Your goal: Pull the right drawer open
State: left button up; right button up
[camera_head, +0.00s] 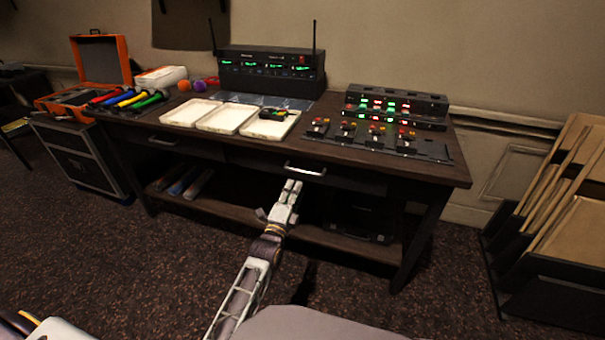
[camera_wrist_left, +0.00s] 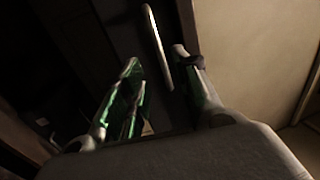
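The right drawer (camera_head: 345,180) is a dark wooden front under the desk top, and it looks closed. Its pale metal handle (camera_head: 305,171) shows at the left part of that front. My left gripper (camera_head: 291,186) is just below and in front of the handle. In the left wrist view the handle (camera_wrist_left: 158,45) stands as a bright slanted bar beyond the fingers. The left gripper (camera_wrist_left: 157,60) is open there, with its fingers on either side of the handle's near end. I cannot tell whether they touch it. My right gripper is not in view.
The left drawer handle (camera_head: 163,141) is further left. The desk top (camera_head: 330,160) carries white trays (camera_head: 228,119), a radio receiver (camera_head: 270,73), mixer panels (camera_head: 380,139) and several microphones (camera_head: 128,99). A lower shelf (camera_head: 340,240) runs beneath. A panel rack (camera_head: 555,220) stands at right.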

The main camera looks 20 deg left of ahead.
aim_at(302, 172)
pick_arm(q)
jog(key=shift+w+d+r+b, duration=0.1)
jog(key=shift+w+r+b, duration=0.25)
jog(key=shift+w, duration=1.15)
jog(key=shift+w+r+b, duration=0.2)
jog(key=shift+w+b, duration=0.25)
jog(key=shift+w, duration=1.1)
jog(key=shift+w+d+r+b, duration=0.1)
jog(key=shift+w+r+b, duration=0.25)
jog(key=shift+w, duration=1.15)
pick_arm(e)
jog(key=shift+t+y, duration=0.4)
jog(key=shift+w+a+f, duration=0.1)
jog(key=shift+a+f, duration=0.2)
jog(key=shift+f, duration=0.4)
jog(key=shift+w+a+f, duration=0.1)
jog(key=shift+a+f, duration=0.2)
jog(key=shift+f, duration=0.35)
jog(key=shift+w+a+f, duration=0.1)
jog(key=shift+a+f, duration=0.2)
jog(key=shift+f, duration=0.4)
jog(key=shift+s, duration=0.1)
pick_arm(q)
grip_shut()
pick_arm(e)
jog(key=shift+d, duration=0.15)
